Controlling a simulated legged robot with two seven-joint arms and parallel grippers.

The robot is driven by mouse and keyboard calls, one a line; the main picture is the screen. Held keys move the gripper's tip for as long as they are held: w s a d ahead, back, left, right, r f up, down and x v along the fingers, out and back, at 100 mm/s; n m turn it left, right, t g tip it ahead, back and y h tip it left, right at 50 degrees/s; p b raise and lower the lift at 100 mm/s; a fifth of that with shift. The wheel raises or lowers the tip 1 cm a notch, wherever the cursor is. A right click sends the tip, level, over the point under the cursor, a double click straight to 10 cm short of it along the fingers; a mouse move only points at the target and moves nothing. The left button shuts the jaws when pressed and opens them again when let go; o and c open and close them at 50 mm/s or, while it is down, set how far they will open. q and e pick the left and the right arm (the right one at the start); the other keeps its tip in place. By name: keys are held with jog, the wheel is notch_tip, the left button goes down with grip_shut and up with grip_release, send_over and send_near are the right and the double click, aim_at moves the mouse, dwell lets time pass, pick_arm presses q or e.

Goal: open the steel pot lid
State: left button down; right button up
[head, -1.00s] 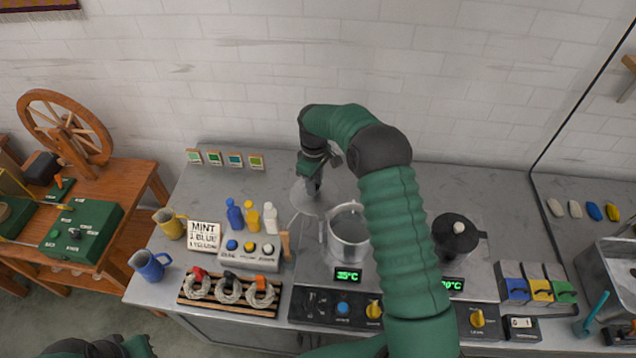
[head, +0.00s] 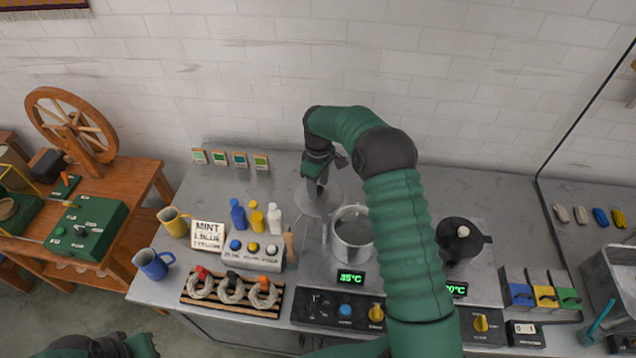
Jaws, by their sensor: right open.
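The steel pot (head: 353,250) stands on the left hot plate with its mouth uncovered. A round, pale steel lid (head: 312,206) is behind and to the left of the pot, apart from its mouth. My right gripper (head: 319,188) is open, pointing down directly over the lid. The fingertips partly cover the lid's middle, so I cannot tell whether they touch its knob. A part of my left arm's end (head: 105,346) shows at the bottom left edge; its fingers are not clear.
A dark pot with a pale knob (head: 459,240) stands on the right plate. My right forearm hides the space between the pots. Left of the steel pot are bottles (head: 256,217), a button box (head: 252,251) and a skein rack (head: 232,292). The back counter is mostly clear.

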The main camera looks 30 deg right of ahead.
aim_at(319, 187)
notch_tip(319, 187, up, 17)
jog(key=b, duration=0.2)
jog(key=shift+f, duration=0.2)
